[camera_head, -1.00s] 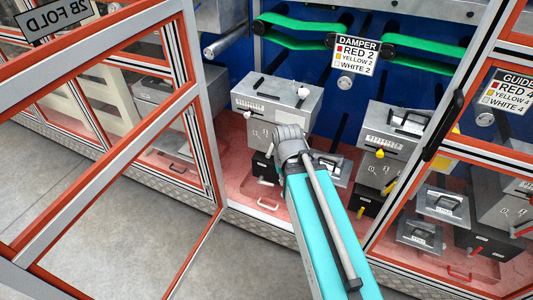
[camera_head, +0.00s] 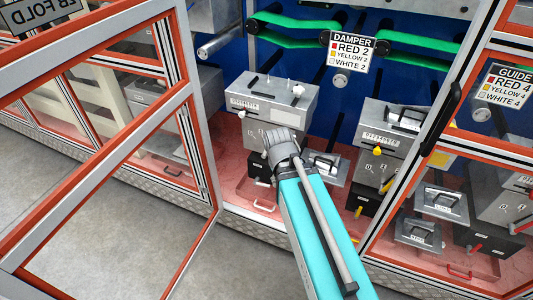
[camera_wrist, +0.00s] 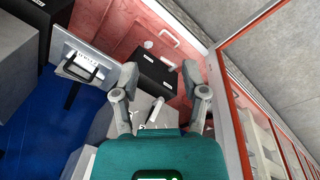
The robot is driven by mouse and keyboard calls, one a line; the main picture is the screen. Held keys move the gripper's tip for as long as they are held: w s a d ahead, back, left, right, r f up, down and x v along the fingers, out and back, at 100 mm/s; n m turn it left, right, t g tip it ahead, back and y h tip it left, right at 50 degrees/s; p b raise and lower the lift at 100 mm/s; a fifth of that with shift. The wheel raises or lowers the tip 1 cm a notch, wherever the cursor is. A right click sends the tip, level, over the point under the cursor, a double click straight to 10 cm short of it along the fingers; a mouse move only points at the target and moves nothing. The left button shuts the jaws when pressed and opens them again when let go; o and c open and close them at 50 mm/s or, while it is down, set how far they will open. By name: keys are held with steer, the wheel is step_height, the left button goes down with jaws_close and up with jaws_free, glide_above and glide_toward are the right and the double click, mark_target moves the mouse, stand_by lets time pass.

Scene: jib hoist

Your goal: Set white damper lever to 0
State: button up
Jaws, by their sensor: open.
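A white lever (camera_wrist: 155,112) sticks out from a grey panel with dark marks in the wrist view. It lies between the two fingers of my open gripper (camera_wrist: 160,78), and I see no contact. The damper sign (camera_head: 351,52) reads red 2, yellow 2, white 2. The lever's scale reading is not legible.
An open orange-framed door (camera_head: 120,150) stands at the left. A black box (camera_wrist: 155,73) with a pale handle is beyond my fingers. A neighbouring grey box (camera_head: 390,130) has a yellow knob. A door post (camera_head: 452,115) stands to the right. Grey floor is clear in front.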

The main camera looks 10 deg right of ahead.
steer(key=w+d+f+n+t+h+b, duration=0.2)
steer(key=w+f+n+t+h+b, duration=0.65)
steer(key=b, duration=0.85)
steer(key=w+a+f+n+t+b, duration=0.5)
steer(key=w+a+n+b, duration=0.4)
steer(key=n+b, duration=0.5)
steer(key=shift+w+n+t+h, duration=0.15)
steer(key=shift+n+t+h, duration=0.2)
steer(key=shift+n, duration=0.7)
steer(key=shift+f, duration=0.1)
steer(key=x, duration=1.3)
steer(key=shift+w+d, duration=0.2)
steer(key=shift+w, duration=0.15)
jaws_close()
